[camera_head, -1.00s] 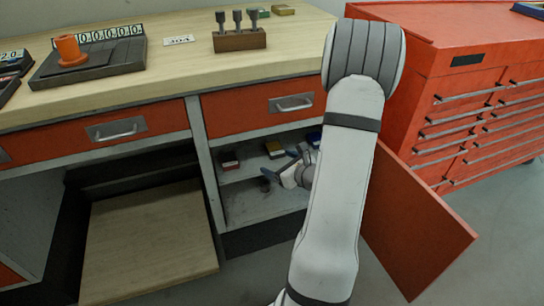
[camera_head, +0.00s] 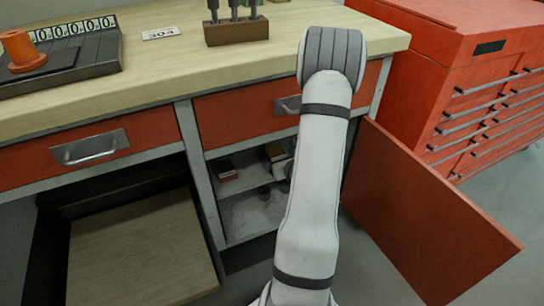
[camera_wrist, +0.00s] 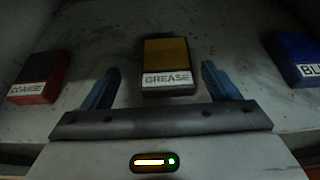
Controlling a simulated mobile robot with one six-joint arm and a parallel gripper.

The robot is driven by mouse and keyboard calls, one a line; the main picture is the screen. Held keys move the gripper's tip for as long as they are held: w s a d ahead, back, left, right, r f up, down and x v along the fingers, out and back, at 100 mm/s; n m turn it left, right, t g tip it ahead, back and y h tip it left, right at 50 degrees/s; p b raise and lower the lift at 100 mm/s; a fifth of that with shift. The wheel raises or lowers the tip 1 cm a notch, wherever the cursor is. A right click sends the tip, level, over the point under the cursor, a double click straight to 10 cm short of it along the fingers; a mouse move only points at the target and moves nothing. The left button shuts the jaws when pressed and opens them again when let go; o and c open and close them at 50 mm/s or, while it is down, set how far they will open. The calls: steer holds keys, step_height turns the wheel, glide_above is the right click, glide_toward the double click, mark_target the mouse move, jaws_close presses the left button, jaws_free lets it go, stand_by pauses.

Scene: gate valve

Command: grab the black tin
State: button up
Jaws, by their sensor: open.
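My gripper is open and empty. No contact with the tin shows. In the head view, the dark and yellowish tin (camera_head: 274,151) is partly visible inside the open cabinet. My arm hides most of my gripper there.
A red tin labelled COARSE (camera_wrist: 40,78) stands to the left and a blue tin (camera_wrist: 294,58) to the right, both outside the fingers. The open orange cabinet door (camera_head: 430,215) hangs right of my arm. The worktop (camera_head: 160,75) and drawer (camera_head: 240,110) are above.

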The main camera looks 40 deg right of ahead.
mark_target(274, 152)
steer(key=x, duration=0.2)
steer(key=b+x, duration=0.1)
steer(key=x, duration=0.1)
steer(key=shift+d+r, duration=0.1)
steer(key=shift+d, duration=0.25)
steer(key=shift+c, duration=0.2)
steer(key=c, duration=1.2)
steer(key=shift+o, duration=0.2)
steer(key=shift+r, duration=0.1)
